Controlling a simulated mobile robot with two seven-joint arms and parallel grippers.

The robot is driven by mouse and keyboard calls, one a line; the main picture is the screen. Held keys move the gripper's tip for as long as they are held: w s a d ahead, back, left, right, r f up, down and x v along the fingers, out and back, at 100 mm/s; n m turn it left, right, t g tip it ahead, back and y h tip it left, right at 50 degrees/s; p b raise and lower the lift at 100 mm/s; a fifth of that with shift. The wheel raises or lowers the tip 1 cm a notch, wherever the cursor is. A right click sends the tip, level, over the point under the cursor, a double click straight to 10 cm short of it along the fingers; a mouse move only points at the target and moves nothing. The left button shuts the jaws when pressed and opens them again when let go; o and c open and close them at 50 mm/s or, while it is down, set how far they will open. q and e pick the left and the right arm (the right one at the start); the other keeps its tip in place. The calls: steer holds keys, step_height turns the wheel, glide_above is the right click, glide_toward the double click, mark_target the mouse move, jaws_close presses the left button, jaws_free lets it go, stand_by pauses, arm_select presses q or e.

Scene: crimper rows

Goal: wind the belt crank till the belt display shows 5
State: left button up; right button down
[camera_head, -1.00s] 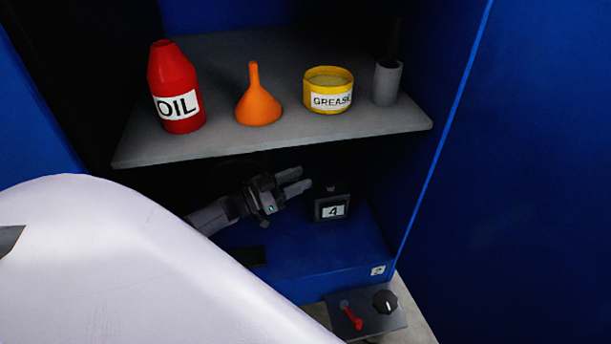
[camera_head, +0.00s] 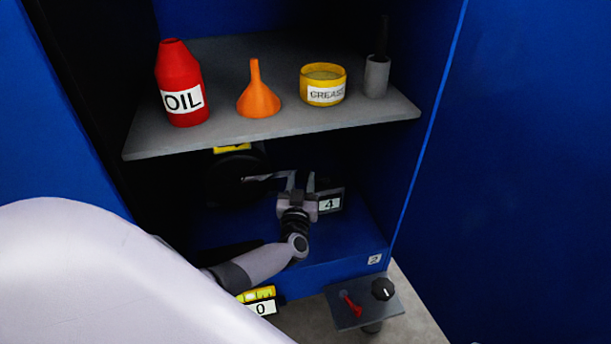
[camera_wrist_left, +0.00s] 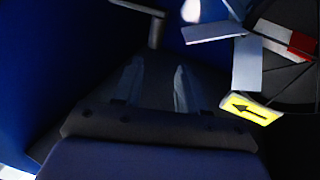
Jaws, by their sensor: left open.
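My left gripper (camera_head: 301,180) is in the lower bay of the blue cabinet, pointing inward, its two fingers apart with nothing seen between them. In the left wrist view its fingers (camera_wrist_left: 159,88) are also spread. A dark round wheel (camera_head: 225,182) stands left of the gripper, with a pale bar (camera_head: 258,178) reaching from it toward the fingers. The wrist view shows a yellow tag with a black arrow (camera_wrist_left: 250,108) by the wheel, and a grey peg (camera_wrist_left: 156,32) ahead of the fingers. A display reading 4 (camera_head: 329,204) is just right of the gripper, partly covered.
A shelf (camera_head: 290,128) above holds a red oil bottle (camera_head: 180,82), orange funnel (camera_head: 257,95), yellow grease tin (camera_head: 323,85) and grey cup (camera_head: 376,76). Below are a display reading 0 (camera_head: 262,308) and a panel with a red lever (camera_head: 352,306) and black knob (camera_head: 383,289).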

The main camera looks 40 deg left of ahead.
mark_target(307, 174)
arm_select(q)
steer(key=shift+d+f+g+b, duration=0.35)
steer(key=shift+d+f+g, duration=0.35)
steer(key=shift+f, duration=0.25)
steer(key=b+x, duration=0.3)
steer(key=x, duration=0.2)
steer(key=shift+w+a+f, duration=0.1)
steer(key=shift+w+f, duration=0.05)
steer(key=shift+w, duration=0.1)
steer(key=shift+w+a+b, duration=0.3)
steer(key=shift+w+b, duration=0.15)
steer(key=shift+b, duration=0.05)
arm_select(e)
steer(key=shift+s+d+f+n+t+h, duration=0.1)
steer(key=shift+s+d+n+t+h, duration=0.15)
steer(key=shift+d, duration=0.25)
steer(key=shift+s+d+f+n+t+h, duration=0.1)
steer(key=shift+s+d+n+t, duration=0.1)
steer(key=shift+d+t, duration=0.25)
steer(key=shift+s+d+f+n+t+h, duration=0.15)
steer(key=shift+d+n+t, duration=0.1)
steer(key=shift+d, duration=0.3)
arm_select(q)
steer(key=shift+r, duration=0.2)
arm_select(e)
steer(key=shift+r, duration=0.15)
arm_select(q)
jaws_close()
